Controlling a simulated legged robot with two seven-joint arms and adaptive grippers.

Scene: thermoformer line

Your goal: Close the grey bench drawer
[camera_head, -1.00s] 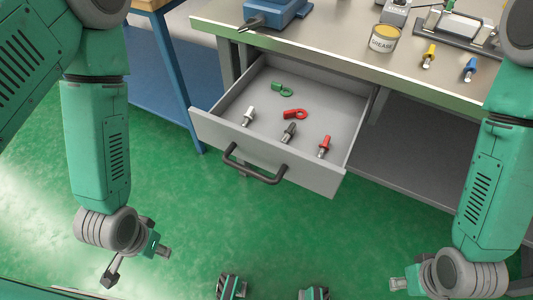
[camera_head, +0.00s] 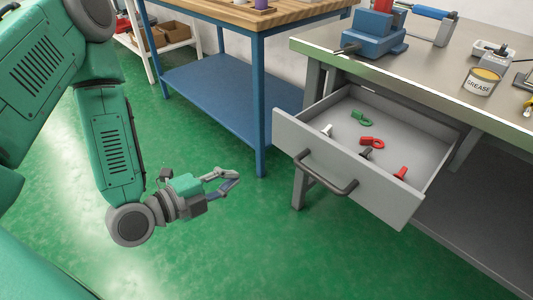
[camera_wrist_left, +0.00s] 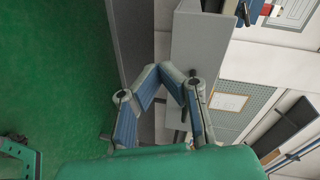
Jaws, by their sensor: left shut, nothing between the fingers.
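The grey bench drawer (camera_head: 383,194) is pulled out from under the bench in the head view. Its dark bar handle (camera_head: 326,178) is on the front panel. Inside lie a green hook-shaped piece (camera_head: 361,117), a similar red piece (camera_head: 372,141) and a few small plugs. My left gripper (camera_head: 236,176) is shut and empty, in the air left of the drawer and apart from the handle. Its fingers (camera_wrist_left: 178,84) also show in the left wrist view, with grey panels behind them that I cannot identify for sure. My right gripper is out of view.
The grey bench top (camera_head: 425,72) carries a blue vise (camera_head: 375,35) and a grease can (camera_head: 482,81). A blue-framed table (camera_head: 260,100) with a low blue shelf stands left of the drawer. Green floor (camera_head: 250,255) is open in front.

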